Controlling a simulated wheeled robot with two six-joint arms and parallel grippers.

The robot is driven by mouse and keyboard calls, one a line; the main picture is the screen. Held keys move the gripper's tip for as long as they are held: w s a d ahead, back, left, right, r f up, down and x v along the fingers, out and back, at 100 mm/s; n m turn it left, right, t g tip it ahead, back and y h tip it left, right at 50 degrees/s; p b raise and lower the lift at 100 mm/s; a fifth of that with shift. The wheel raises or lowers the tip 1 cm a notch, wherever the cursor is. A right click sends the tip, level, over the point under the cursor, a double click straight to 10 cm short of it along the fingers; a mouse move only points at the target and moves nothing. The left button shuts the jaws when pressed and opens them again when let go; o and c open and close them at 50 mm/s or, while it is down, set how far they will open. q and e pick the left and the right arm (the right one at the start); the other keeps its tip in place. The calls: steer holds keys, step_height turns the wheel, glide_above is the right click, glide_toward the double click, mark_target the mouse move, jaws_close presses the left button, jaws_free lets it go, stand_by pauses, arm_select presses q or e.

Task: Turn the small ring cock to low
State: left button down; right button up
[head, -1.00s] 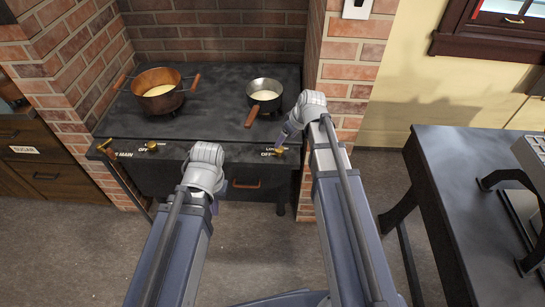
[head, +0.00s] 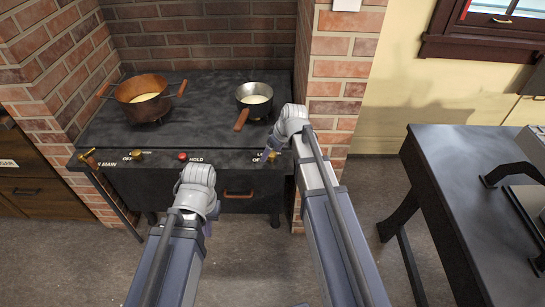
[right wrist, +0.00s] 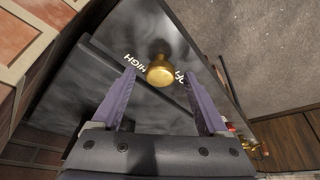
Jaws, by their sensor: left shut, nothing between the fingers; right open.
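The small ring cock (right wrist: 160,72) is a brass knob on the stove front. In the right wrist view it lies between and slightly beyond my right gripper's (right wrist: 155,80) open purple fingers, with "HIGH" lettered to its left and a partly hidden label to its right. I cannot tell whether the fingers touch it. In the head view my right gripper (head: 267,154) is at the right end of the stove front and hides most of that cock. My left gripper (head: 208,228) is shut and empty in front of the stove, mostly hidden behind its wrist.
The black stove (head: 190,105) carries a copper pot (head: 143,97) and a small saucepan (head: 254,97). Another brass cock (head: 137,155), a red HOLD button (head: 183,156) and a main lever (head: 89,158) line its front. A brick pillar stands close right; a dark table (head: 465,165) is further right.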

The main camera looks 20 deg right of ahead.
jaws_close()
stand_by(0.7)
